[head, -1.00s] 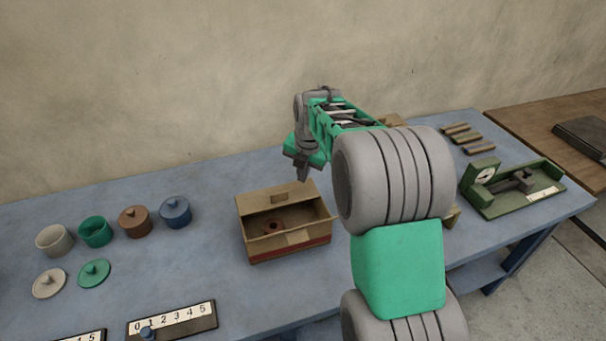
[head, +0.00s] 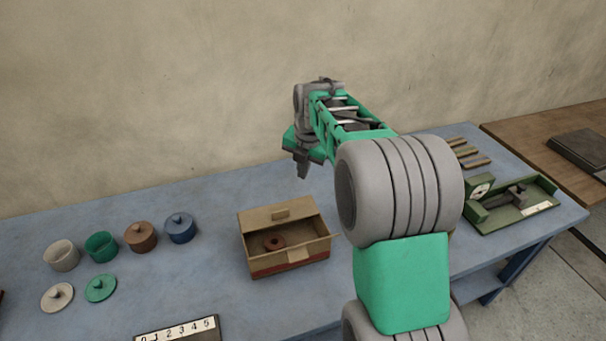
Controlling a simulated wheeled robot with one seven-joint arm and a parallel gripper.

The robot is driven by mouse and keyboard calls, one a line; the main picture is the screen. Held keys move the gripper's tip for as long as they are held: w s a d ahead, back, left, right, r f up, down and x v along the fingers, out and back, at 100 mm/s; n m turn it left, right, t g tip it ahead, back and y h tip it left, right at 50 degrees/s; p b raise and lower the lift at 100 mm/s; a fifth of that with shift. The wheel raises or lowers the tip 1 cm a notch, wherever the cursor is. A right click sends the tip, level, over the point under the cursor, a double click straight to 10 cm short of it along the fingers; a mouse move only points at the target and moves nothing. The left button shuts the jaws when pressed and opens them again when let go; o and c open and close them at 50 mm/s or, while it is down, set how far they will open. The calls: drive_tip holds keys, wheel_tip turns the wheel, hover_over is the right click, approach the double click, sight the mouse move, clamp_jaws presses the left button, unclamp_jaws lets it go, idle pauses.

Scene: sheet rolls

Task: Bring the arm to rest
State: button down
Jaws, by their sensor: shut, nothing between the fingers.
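My gripper (head: 302,172) is at the end of my green and grey arm, in the upper middle of the head view. It points down and is shut, with nothing seen in it. It hangs in the air above and behind the right part of an open cardboard box (head: 262,262), apart from it. A small reddish-brown ring-shaped thing (head: 273,243) lies inside the box. My arm hides part of the table to the right of the box.
The blue table (head: 200,265) bears several lidded or open pots at left, including a blue pot (head: 181,229), and two loose lids. A numbered strip (head: 180,331) lies in front. A green dial device (head: 512,205) and wooden bars (head: 468,152) are at right. A wall stands behind.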

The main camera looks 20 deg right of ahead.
drive_tip(key=shift+r, duration=0.3)
